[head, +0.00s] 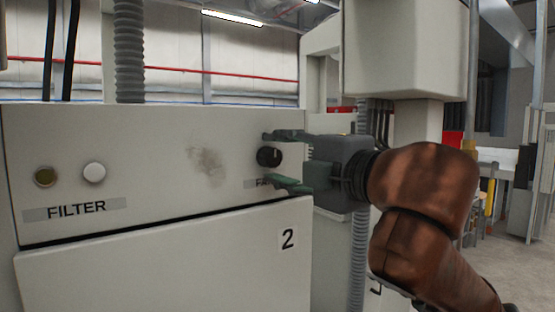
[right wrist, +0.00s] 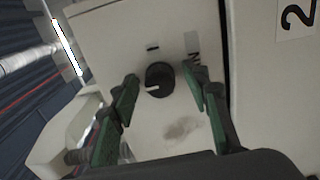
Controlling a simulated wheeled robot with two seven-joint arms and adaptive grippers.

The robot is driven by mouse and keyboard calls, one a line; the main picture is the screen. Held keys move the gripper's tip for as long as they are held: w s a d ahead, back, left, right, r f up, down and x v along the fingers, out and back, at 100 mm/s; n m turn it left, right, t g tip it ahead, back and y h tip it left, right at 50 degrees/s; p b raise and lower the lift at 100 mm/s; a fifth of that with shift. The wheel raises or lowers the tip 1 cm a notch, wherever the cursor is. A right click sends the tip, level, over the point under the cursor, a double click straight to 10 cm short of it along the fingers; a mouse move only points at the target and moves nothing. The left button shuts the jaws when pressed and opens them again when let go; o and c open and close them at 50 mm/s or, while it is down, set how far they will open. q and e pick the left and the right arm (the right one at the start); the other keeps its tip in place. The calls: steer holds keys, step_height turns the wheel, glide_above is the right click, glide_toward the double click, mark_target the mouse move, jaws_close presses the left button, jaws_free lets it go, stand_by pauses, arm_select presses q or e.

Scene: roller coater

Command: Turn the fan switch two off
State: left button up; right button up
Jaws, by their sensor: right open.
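The fan switch is a round black knob (head: 269,157) on the upper right of a light grey panel (head: 150,150) in the head view. In the right wrist view the knob (right wrist: 160,79) has a white pointer mark on it. A label partly hidden by a finger sits below it in the head view. My right gripper (head: 277,159) is open, with one green-padded finger above the knob and one below. In the right wrist view the right gripper's fingers (right wrist: 163,90) stand on either side of the knob, apart from it. My left gripper is not in view.
A lower panel bears a number 2 sign (head: 288,239). A grey box (head: 405,48) overhangs above my right arm.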

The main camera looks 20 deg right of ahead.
steer(key=v, duration=1.2)
steer(key=shift+a, duration=0.1)
